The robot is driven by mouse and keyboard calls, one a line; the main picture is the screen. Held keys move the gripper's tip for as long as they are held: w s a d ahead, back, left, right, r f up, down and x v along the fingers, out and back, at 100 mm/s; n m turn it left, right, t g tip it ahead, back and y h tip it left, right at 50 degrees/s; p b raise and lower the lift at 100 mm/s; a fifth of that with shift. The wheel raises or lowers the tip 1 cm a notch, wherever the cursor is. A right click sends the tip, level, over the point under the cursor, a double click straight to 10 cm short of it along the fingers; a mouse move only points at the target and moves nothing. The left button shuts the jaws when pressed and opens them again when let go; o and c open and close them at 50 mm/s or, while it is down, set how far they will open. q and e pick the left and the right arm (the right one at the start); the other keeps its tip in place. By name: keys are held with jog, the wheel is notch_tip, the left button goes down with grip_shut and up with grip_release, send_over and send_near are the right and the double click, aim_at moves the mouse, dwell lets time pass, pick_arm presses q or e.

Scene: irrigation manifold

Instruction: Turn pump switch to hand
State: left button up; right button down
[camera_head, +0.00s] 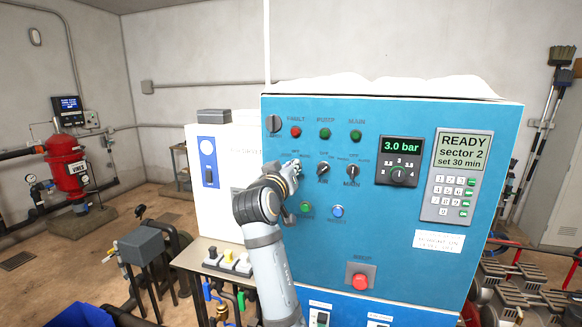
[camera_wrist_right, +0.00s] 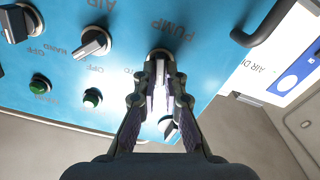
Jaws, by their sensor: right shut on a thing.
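The blue control panel (camera_head: 330,240) fills the middle of the head view. My right gripper (camera_head: 294,168) reaches its left part and covers the pump switch there. In the right wrist view, which sees the panel upside down, my right gripper (camera_wrist_right: 160,82) is shut on the pump switch (camera_wrist_right: 158,53), beside the PUMP label (camera_wrist_right: 170,28). Only a rim of the switch shows past the fingers, so its pointer direction is hidden. The labels around it are partly covered. My left gripper is not in view.
The air switch (camera_head: 323,170) and main switch (camera_head: 352,171) are in the same row to the right. Indicator lamps (camera_head: 325,134) are above and push buttons (camera_head: 338,211) below. A curved handle (camera_wrist_right: 264,27) stands out near the panel edge in the wrist view.

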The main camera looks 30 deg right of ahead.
aim_at(295, 127)
jog(key=n+p, duration=0.1)
jog(key=n, duration=0.4)
jog(key=shift+w+f, duration=0.1)
jog(key=shift+n, duration=0.3)
dwell(0.4)
jog(key=c, duration=1.4)
grip_release()
jog(key=shift+c, duration=0.2)
notch_tip(295, 127, up, 9)
jog(key=shift+w+d+r, duration=0.1)
jog(key=shift+w, duration=0.05)
jog(key=shift+r, duration=0.4)
